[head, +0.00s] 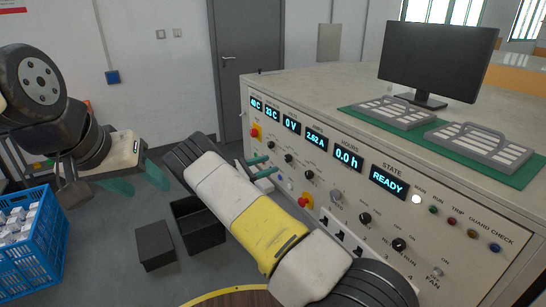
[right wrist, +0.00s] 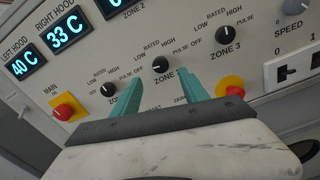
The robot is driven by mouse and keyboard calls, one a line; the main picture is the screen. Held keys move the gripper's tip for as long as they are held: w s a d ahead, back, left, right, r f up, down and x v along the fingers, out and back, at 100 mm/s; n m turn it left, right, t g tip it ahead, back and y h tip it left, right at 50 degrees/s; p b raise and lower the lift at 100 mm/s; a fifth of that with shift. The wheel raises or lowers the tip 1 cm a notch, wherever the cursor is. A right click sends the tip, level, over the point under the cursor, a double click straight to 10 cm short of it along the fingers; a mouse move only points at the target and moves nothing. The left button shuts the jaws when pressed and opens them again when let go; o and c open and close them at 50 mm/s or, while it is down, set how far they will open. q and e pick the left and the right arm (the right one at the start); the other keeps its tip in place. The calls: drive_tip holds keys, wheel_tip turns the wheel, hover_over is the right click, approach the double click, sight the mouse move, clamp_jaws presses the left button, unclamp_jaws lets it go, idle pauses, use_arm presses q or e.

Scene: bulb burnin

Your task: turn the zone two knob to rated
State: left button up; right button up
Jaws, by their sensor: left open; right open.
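The zone two knob (right wrist: 160,65) is a small black dial on the sloped-looking panel, with OFF, LOW, RATED and PULSE marks around it. Its pale pointer mark seems to face left, toward OFF. It also shows in the head view (head: 288,158). My right gripper (right wrist: 160,76) is open, with its teal fingers either side of the knob's line and pointing at the panel. Whether they touch the knob, I cannot tell. In the head view the right gripper (head: 268,165) is close to the panel. My left gripper (head: 140,181) is open and empty, away over the floor.
The zone one knob (right wrist: 107,89) and zone three knob (right wrist: 223,35) flank it. Red buttons (right wrist: 67,107) (right wrist: 231,87) stick out nearby. A monitor (head: 437,60) and grey racks (head: 390,112) stand on the bench. A blue crate (head: 33,245) and dark bins (head: 200,225) are on the floor.

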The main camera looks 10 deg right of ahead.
sight(286, 159)
drive_tip(key=x, duration=0.7)
drive_tip(key=shift+d, duration=0.1)
clamp_jaws()
